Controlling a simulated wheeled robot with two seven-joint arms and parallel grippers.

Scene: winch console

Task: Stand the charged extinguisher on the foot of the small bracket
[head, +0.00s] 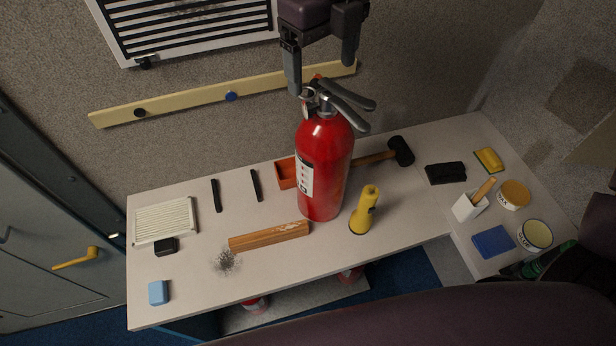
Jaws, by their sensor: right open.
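A red extinguisher (324,165) with a white label and a grey and black handle stands upright on the pale worktop (190,275), near its middle. Its gauge is too small to read. My right gripper (322,77) is open above the extinguisher's head, with its fingers spread and pointing down; I cannot tell whether the left finger touches the head. Parts of two more red objects (255,303) show under the worktop's front edge, mostly hidden. I cannot make out a small bracket. My left gripper is not in view.
A wooden block (270,236) lies at front left, an orange tray (286,173) and a mallet (399,152) behind. Tins (536,235) and a blue pad (493,241) crowd the right. A rail (190,98) crosses the wall.

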